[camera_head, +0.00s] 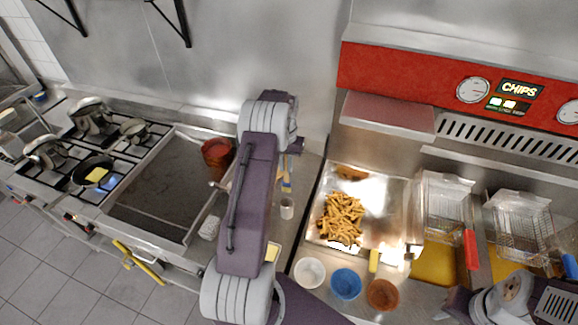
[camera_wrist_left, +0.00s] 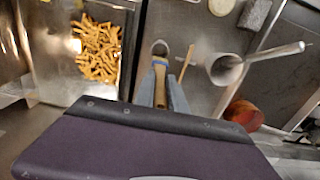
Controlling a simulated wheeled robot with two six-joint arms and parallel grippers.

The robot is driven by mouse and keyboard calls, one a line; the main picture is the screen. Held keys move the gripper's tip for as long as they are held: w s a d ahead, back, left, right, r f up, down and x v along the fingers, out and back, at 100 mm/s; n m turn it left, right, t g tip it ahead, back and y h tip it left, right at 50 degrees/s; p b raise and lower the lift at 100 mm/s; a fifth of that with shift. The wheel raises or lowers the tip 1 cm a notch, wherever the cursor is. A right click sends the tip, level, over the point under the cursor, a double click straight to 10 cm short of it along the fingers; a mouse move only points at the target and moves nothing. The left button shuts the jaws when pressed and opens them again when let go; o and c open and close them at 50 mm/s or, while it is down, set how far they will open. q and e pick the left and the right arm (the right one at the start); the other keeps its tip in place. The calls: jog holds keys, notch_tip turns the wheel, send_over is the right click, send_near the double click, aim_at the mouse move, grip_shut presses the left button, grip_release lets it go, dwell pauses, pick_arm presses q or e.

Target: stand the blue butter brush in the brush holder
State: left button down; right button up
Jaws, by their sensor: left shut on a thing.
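My left arm reaches across the middle of the head view, and its gripper (camera_head: 287,170) is partly hidden behind the arm. In the left wrist view the gripper (camera_wrist_left: 162,82) is shut on the butter brush (camera_wrist_left: 160,90), whose tan part shows between the blue-grey fingers. In the head view the brush (camera_head: 287,185) shows as a small blue and tan strip. A small pale cup, which looks like the brush holder (camera_head: 287,208), stands on the counter just below the brush in the picture. In the wrist view its round rim (camera_wrist_left: 160,46) lies at the brush's far end. Whether they touch is unclear.
A tray of chips (camera_head: 341,219) lies right of the holder, with several small bowls (camera_head: 346,284) in front. A red pot (camera_head: 217,153) and griddle (camera_head: 160,190) are on the left.

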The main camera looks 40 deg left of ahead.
aim_at(287, 184)
pick_arm(q)
jog(key=shift+d+f+b, duration=0.15)
jog(key=shift+f+b, duration=0.3)
jog(key=shift+f, duration=0.15)
notch_tip(287, 184, down, 5)
jog(key=b, duration=0.3)
jog(key=shift+b, duration=0.4)
jog(key=shift+f+b, duration=1.9)
jog(key=shift+f, duration=1.25)
jog(key=c, duration=1.3)
grip_release()
jog(key=shift+r, duration=0.1)
